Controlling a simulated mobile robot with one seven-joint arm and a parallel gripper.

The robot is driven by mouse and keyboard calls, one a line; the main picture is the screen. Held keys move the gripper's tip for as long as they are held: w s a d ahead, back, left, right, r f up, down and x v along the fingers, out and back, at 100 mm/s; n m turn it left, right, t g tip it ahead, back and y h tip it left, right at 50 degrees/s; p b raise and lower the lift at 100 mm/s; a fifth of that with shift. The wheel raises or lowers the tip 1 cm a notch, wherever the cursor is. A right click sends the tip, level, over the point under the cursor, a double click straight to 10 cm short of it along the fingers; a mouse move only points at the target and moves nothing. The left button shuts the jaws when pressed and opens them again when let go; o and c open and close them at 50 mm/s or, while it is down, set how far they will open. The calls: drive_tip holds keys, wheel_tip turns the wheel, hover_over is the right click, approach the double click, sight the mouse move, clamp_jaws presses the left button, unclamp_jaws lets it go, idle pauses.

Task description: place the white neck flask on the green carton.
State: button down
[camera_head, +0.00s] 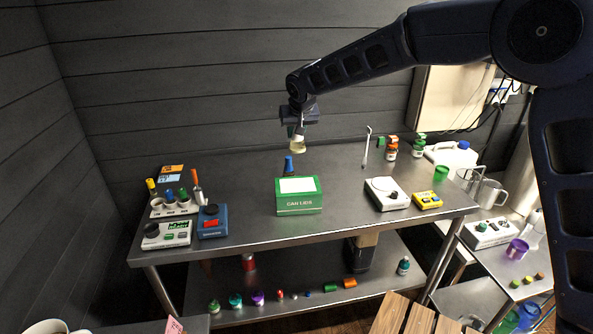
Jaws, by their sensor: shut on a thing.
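The white neck flask (297,143) hangs in my gripper (298,127), which is shut on it by its upper part. The flask is small in view, with a pale yellowish body and a white neck. It is in the air, apart from the table and above and behind the green carton. The green carton (299,204) stands on the steel table at the middle, with a white patch on its top and lettering on its front. Nothing rests on the carton. The fingertips are small and dark, so their exact contact is hard to see.
A blue-capped bottle (288,166) stands right behind the carton. A blue device (212,222) and a bottle rack (174,205) are at left. A white scale (386,193) and a yellow device (427,200) are at right. Bare steel table (340,222) lies between.

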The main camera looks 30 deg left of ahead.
sight(300, 153)
wheel_tip(300, 153, down, 14)
drive_tip(key=shift+r, duration=0.2)
idle(0.4)
drive_tip(key=shift+f, duration=0.1)
drive_tip(key=c, duration=1.2)
unclamp_jaws()
drive_tip(key=shift+o, duration=0.2)
drive_tip(key=v, duration=1.2)
drive_tip(key=shift+w, duration=0.1)
